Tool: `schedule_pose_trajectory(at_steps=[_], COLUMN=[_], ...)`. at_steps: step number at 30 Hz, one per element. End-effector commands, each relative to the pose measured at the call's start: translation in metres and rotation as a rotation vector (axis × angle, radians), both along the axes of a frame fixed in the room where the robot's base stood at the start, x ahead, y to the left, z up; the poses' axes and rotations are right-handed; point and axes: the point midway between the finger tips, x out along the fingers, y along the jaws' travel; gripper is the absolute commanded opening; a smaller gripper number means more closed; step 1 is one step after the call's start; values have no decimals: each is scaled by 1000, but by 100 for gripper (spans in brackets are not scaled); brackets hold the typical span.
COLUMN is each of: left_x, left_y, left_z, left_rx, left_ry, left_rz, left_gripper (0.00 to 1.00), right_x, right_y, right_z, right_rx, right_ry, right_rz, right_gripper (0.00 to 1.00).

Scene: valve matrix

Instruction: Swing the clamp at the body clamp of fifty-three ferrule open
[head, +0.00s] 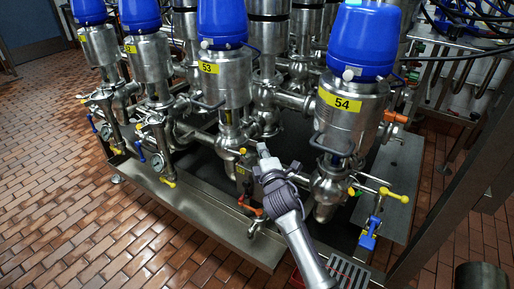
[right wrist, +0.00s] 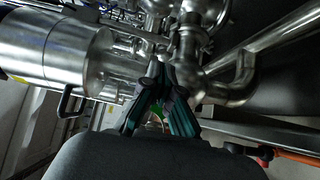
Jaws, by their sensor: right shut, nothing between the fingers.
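The valve labelled 53 (head: 225,82) is a steel cylinder with a blue cap, standing left of the valve labelled 54 (head: 348,105). The body clamp itself is too small to make out for certain. My right gripper (head: 263,152) is below and right of valve 53 in the head view. In the right wrist view the dark, teal-edged fingers (right wrist: 163,78) are shut and empty, pointing at steel pipework. A steel cylinder (right wrist: 65,50) lies to their left there. My left gripper is out of view.
Yellow-handled and blue-handled valves (head: 368,235) stick out at the lower right. An orange handle (head: 250,207) sits low, left of my right arm. Pipes crowd the space behind. The tiled floor (head: 90,215) at the left is clear.

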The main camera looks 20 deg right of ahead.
Motion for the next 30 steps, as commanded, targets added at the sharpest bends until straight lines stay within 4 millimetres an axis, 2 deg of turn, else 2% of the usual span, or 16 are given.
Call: schedule_pose_trajectory(at_steps=[4, 17, 23, 30], left_x=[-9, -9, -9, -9], left_y=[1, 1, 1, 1], left_z=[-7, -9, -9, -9], left_rx=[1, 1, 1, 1], left_ry=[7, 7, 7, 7], left_rz=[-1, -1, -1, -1], left_gripper=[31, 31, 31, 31], right_x=[1, -1, -28, -80], right_y=[-5, -5, -2, 5], right_z=[0, -1, -1, -2], right_rx=[1, 1, 0, 1], right_ry=[0, 0, 0, 2], right_rz=[0, 0, 0, 0], right_gripper=[0, 0, 0, 0])
